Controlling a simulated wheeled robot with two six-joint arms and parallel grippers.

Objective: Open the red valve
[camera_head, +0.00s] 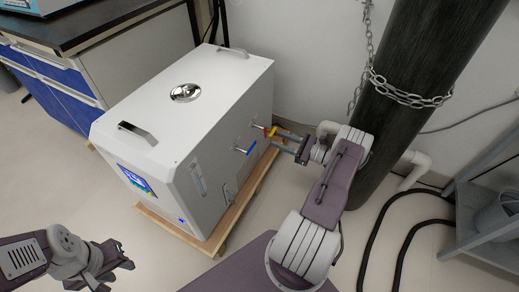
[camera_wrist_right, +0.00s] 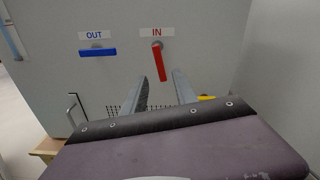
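The red valve (camera_wrist_right: 159,63) is a lever handle under the "IN" label on the white machine's side. In the right wrist view it hangs down, slightly tilted, its lower end appearing between my fingertips. In the head view it is a small red spot (camera_head: 267,130). My right gripper (camera_wrist_right: 161,76) is open, its two fingers pointing at the panel, with a gap around the handle's lower end. I cannot tell whether they touch it. It also shows in the head view (camera_head: 277,143). My left gripper (camera_head: 118,272) is low at the left, far from the valve; its opening is unclear.
A blue handle (camera_wrist_right: 98,52) lies horizontal under "OUT", left of the red one. A yellow part (camera_wrist_right: 206,98) is low, right of my fingers. The white machine (camera_head: 185,100) stands on a wooden pallet (camera_head: 232,220). A dark chained cylinder (camera_head: 420,70) stands close to my right arm.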

